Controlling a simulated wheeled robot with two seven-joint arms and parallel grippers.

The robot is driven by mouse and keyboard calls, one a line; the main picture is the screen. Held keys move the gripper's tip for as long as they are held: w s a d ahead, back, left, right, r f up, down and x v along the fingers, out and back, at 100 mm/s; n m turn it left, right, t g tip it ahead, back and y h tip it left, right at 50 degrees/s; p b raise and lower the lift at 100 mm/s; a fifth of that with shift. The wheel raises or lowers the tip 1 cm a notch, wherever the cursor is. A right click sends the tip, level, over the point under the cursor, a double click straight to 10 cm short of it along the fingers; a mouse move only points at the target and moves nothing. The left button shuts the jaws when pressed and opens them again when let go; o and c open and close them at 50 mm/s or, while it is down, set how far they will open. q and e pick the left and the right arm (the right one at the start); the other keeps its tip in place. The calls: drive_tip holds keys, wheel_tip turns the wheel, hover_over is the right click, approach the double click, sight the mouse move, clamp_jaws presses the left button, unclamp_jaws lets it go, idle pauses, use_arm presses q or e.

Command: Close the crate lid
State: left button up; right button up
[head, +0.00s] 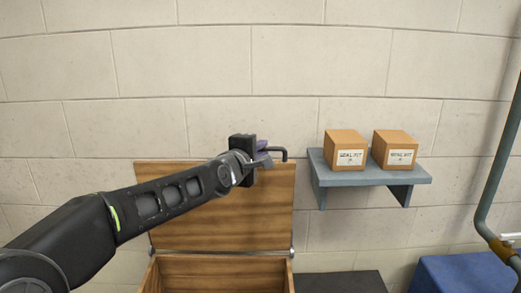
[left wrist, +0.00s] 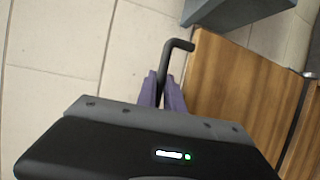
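The wooden crate (head: 220,262) stands low in the head view, against the block wall. Its wooden lid (head: 225,215) stands up open at the back of the crate; it also shows in the left wrist view (left wrist: 235,85). A dark bent handle (head: 283,152) is at the lid's top edge, and it shows in the left wrist view (left wrist: 183,45). My left gripper (head: 265,148) is at this handle. Its purple fingers (left wrist: 161,88) lie close on both sides of the bar and look shut on it. My right gripper is not in view.
A grey wall shelf (head: 372,177) with two cardboard boxes (head: 346,149) is right of the lid. A dark flat-topped object (head: 340,282) and a blue one (head: 465,273) stand low at right. A grey pipe (head: 495,185) runs along the right edge.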

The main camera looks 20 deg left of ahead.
use_arm(q)
clamp_jaws()
idle(1.0)
